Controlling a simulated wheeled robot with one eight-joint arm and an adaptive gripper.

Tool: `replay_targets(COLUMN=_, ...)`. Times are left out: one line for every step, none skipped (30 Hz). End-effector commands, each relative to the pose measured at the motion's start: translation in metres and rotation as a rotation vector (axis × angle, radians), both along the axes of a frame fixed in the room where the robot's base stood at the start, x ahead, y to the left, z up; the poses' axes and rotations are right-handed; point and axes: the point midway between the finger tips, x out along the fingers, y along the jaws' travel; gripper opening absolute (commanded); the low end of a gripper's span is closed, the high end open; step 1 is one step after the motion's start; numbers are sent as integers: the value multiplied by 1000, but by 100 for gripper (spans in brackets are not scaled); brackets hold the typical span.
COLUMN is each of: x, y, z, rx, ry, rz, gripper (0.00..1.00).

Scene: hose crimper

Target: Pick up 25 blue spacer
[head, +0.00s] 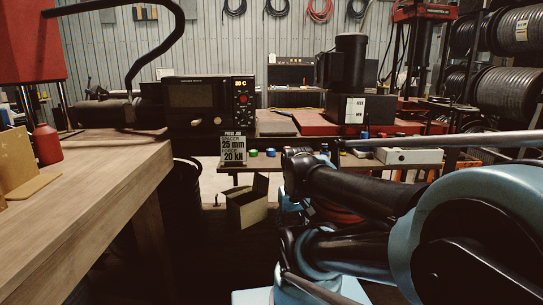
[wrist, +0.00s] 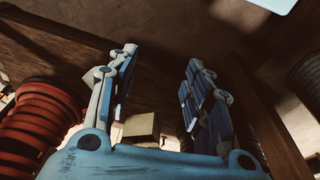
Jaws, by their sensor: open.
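A small blue disc (head: 271,152), which looks like the blue spacer, sits on the far bench beside a green disc (head: 253,153). A sign reading 25 mm and 20 kN (head: 233,150) stands left of them. The markings on the discs are too small to read. My gripper (wrist: 162,60) is open in the wrist view, with nothing between its fingertips. No blue spacer is clear in the wrist view. In the head view my arm covers the lower right, and its dark links hide part of the bench front.
An open cardboard box (head: 247,204) stands below the bench. A wooden table (head: 85,190) fills the left side. A white box (head: 408,156) sits on the bench at right. A red coiled hose (wrist: 40,125) lies close to my gripper's left side in the wrist view.

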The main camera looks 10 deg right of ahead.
Motion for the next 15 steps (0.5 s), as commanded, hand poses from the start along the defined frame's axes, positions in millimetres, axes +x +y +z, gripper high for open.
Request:
replay_targets(x=-6, y=0, z=5, rx=-1, ry=-6, rz=7, gripper=43)
replay_targets(x=-5, y=0, z=8, rx=-2, ry=-6, rz=17, gripper=43)
replay_targets(x=-1, y=0, z=14, rx=-4, ry=-4, rz=35, gripper=43)
replay_targets(x=3, y=0, z=20, rx=-7, ry=-1, rz=53, gripper=43)
replay_targets(x=7, y=0, z=27, rx=-9, ry=2, rz=74, gripper=43)
replay_targets(x=15, y=0, z=38, rx=-13, ry=7, rz=107, gripper=43)
replay_targets(x=21, y=0, z=46, rx=-16, ry=11, rz=136, gripper=43)
replay_targets(x=27, y=0, z=56, rx=-19, ry=16, rz=168, gripper=43)
replay_targets(x=36, y=0, z=69, rx=-23, ry=21, rz=214, gripper=43)
replay_targets(x=42, y=0, z=78, rx=-27, ry=25, rz=248, gripper=43)
replay_targets(x=49, y=0, z=87, rx=-30, ry=29, rz=283, gripper=43)
replay_targets(x=59, y=0, z=99, rx=-34, ry=33, rz=329, gripper=43)
replay_targets(x=66, y=-1, z=108, rx=-37, ry=37, rz=363, gripper=43)
replay_targets(x=73, y=-1, z=117, rx=-39, ry=41, rz=399, gripper=43)
replay_targets(x=82, y=-1, z=128, rx=-43, ry=46, rz=445, gripper=43)
